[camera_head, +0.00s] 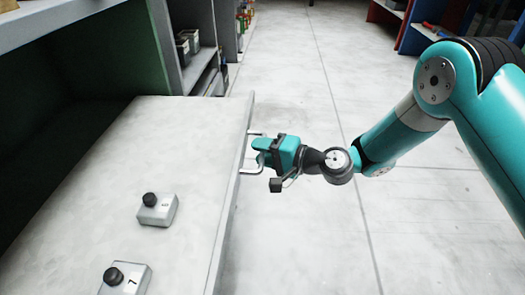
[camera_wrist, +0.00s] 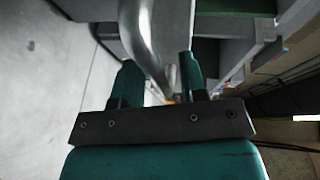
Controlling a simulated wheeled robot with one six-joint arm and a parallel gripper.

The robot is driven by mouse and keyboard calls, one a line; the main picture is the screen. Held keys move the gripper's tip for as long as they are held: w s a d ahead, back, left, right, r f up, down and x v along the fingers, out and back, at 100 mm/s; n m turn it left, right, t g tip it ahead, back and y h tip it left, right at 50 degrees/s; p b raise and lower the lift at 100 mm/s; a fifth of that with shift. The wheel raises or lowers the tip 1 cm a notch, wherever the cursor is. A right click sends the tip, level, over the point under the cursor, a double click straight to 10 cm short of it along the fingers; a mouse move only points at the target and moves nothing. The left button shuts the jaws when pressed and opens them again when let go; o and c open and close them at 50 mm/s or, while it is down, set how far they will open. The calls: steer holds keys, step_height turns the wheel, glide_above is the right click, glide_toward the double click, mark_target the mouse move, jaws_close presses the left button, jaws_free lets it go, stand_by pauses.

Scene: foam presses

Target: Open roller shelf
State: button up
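The roller shelf (camera_head: 130,215) is a pale flat board at the left of the head view, with a raised rim along its right edge. A metal bar handle (camera_head: 252,171) sticks out from that edge, and its curved bar (camera_wrist: 138,30) also shows in the wrist view. My gripper (camera_head: 258,150) is at the handle, partly hiding it. In the wrist view the two teal fingers (camera_wrist: 158,82) stand apart, with the bar running down between them. A light gap shows beside the bar, so the fingers do not look closed on it.
Two grey boxes with black knobs, one nearer (camera_head: 126,279) and one farther (camera_head: 157,210), stand on the shelf. A dark green cabinet wall (camera_head: 95,60) rises behind it. Open grey floor (camera_head: 300,240) lies to the right, with racks (camera_head: 420,20) at the far right.

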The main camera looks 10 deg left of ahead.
steer(key=p+v, duration=0.4)
steer(key=v, duration=1.3)
steer(key=shift+d, duration=0.2)
steer(key=shift+s, duration=0.15)
steer(key=s+a+r+n+g+h, duration=0.1)
steer(key=s+a+r+n+g, duration=0.15)
steer(key=r+n, duration=0.35)
steer(key=s+d+r+n+g+h, duration=0.1)
steer(key=s+d+r+n+h, duration=0.1)
steer(key=s+d+r+h, duration=0.55)
steer(key=s+d+r+n+h, duration=0.1)
steer(key=s+d+r+h, duration=0.2)
steer(key=s+d+r, duration=0.5)
steer(key=s+a+r+p, duration=0.1)
steer(key=r+p, duration=1.5)
steer(key=p, duration=0.1)
steer(key=s+a+r+p, duration=0.1)
steer(key=a+r+p, duration=0.1)
steer(key=r+p, duration=1.5)
steer(key=shift+s+p, duration=0.2)
steer(key=shift+p, duration=0.45)
steer(key=shift+a, duration=0.1)
